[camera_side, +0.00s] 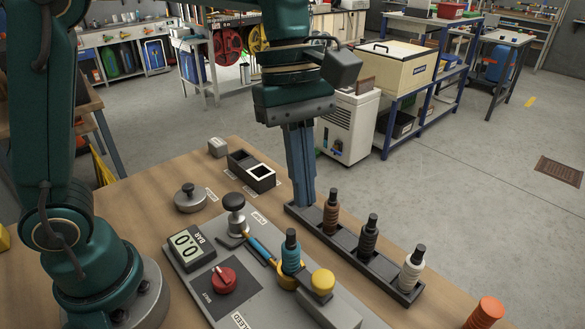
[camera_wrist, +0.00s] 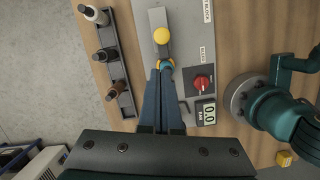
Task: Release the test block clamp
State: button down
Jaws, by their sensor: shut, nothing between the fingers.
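My gripper (camera_side: 303,202) points down with its blue fingers shut and empty, by the left end of the black rack in the side view. The test block (camera_side: 345,312) is a grey block with a yellow knob (camera_side: 322,282) on the panel. A teal ribbed fitting with a dark top (camera_side: 290,254) stands upright by a yellow ring (camera_side: 284,277) beside the block. In the wrist view my fingertips (camera_wrist: 161,72) overlap the fitting's near side; the yellow knob (camera_wrist: 162,36) lies beyond. Contact cannot be told. A black-knobbed post (camera_side: 235,204) stands on the panel.
The gauge (camera_side: 190,249) reads 0.0 BAR beside a red knob (camera_side: 223,279). The black rack (camera_side: 342,238) holds brown, black and white fittings. A dark two-part tray (camera_side: 240,172) and a round weight (camera_side: 190,198) lie on the wooden bench. An orange object (camera_side: 486,313) stands at front right.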

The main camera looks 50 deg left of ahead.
aim_at(330, 277)
dwell(0.3)
jog(key=x, duration=1)
jog(key=shift+d, duration=1.8)
jog(key=v, duration=1)
